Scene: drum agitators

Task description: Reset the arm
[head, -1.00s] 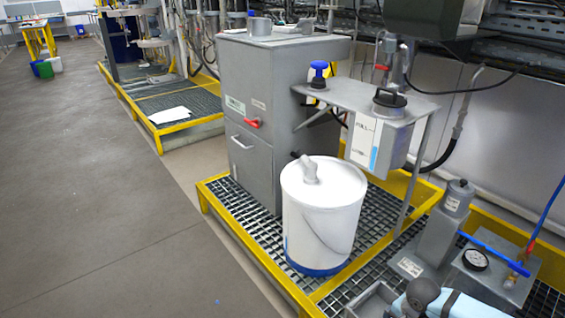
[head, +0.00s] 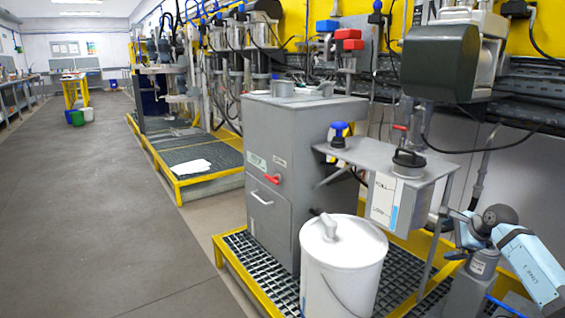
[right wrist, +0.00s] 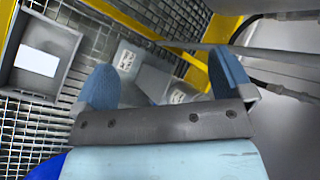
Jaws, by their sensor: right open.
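My right arm, light blue with a dark round joint, comes in at the right edge of the head view. Its gripper (head: 462,232) is beside the grey side shelf, above the grey pump unit (head: 470,285), and partly hidden by the arm's own joint. In the right wrist view the two blue fingers of the gripper (right wrist: 166,80) stand wide apart with nothing between them. Beyond them lie a grey unit with labels and the floor grating. My left gripper is not in view.
A white lidded drum (head: 343,270) stands on the yellow-edged grating (head: 258,272) before a grey cabinet (head: 300,160). A grey shelf (head: 372,152) carries a blue-topped button and a dark-handled part. A grey tray (right wrist: 45,55) shows in the right wrist view. Open floor (head: 100,210) lies left.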

